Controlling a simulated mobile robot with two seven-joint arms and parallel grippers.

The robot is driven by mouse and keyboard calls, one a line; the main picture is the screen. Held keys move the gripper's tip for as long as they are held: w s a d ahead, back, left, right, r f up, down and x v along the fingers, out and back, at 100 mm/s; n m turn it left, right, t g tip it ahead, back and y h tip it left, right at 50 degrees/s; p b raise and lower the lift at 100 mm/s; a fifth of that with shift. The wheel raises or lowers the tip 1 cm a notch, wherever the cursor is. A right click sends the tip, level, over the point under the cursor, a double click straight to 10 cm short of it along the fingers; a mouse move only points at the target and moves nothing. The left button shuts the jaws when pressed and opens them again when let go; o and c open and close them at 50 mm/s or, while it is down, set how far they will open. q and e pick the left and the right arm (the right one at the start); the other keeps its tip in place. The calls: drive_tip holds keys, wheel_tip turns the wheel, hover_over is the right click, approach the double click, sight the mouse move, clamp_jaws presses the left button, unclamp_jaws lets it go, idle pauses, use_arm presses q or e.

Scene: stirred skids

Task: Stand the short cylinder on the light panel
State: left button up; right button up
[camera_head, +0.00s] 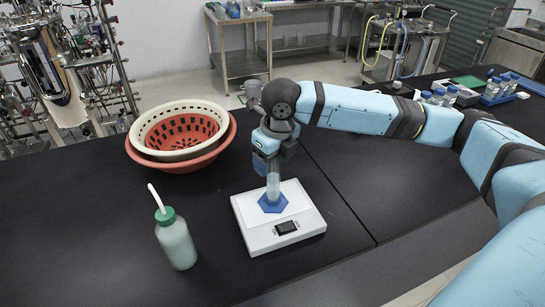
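The short cylinder (273,187) is clear and pale, with a blue hexagonal base (271,203). It stands upright over the top of the light panel (255,237), a white square device with a small dark display on its front. The base appears to rest on the panel, but I cannot tell full contact for sure. My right gripper (267,167) points down at the cylinder's upper end, which its fingers partly hide. The fingers are too small and dark to show whether they grip it. My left gripper is out of view.
A white squeeze bottle (176,243) with a green cap stands left of the panel. Nested cream and red baskets (183,137) lie behind it. Blue-capped bottles (437,97) and racks stand at the far right. The black bench (90,235) is clear at the left front.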

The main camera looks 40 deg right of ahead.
drive_tip(key=r, duration=0.4)
drive_tip(key=s+r, duration=0.1)
drive_tip(key=r, duration=0.7)
drive_tip(key=shift+s+d+r+p, duration=0.1)
drive_tip(key=shift+s+p, duration=0.3)
